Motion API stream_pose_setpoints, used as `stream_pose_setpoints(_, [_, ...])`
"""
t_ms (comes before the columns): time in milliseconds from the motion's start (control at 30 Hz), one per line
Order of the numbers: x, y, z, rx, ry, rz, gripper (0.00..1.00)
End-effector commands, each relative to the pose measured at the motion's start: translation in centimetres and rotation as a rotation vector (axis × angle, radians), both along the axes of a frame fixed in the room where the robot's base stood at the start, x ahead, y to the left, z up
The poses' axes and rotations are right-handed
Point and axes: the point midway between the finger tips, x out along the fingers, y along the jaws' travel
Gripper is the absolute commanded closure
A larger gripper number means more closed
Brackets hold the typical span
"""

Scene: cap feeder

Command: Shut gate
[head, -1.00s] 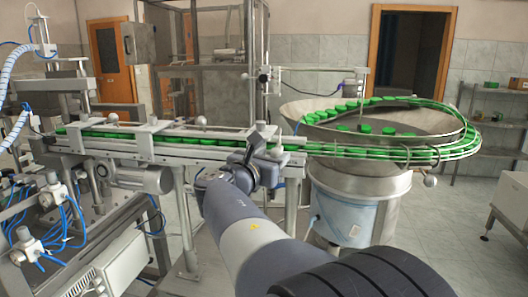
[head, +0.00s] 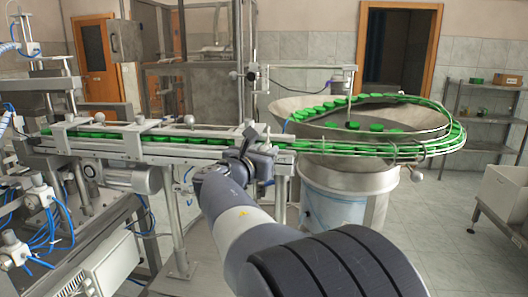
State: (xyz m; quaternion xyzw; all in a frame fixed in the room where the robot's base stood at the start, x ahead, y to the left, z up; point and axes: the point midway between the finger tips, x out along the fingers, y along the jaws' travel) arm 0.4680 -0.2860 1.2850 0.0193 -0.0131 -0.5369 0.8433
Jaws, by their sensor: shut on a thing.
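My gripper (head: 249,140) is at the right end of the straight cap track (head: 160,153), where it meets the curved rails from the bowl. It is shut on a small part at the track's edge, which I take to be the gate; my own fingers and wrist hide most of it. I cannot tell how far open the gate stands. Green caps (head: 180,140) lie in a row along the track, left of my gripper. More green caps (head: 400,146) sit between the curved rails to its right.
The steel feeder bowl (head: 365,125) stands to the right with green caps along its rim. A machine frame with blue hoses (head: 52,215) fills the left. A white box (head: 503,190) is at the right edge. Tiled floor (head: 440,240) is open at the lower right.

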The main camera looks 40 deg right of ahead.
Motion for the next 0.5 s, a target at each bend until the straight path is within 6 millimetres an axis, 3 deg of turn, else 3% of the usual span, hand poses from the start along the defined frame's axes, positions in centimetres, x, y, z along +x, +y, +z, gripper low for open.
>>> stream_pose_setpoints(133, [0.00,0.01,-0.01,0.000,0.000,0.000,1.00])
stream_pose_setpoints(500, [0.00,0.01,0.20,0.006,0.005,-0.001,1.00])
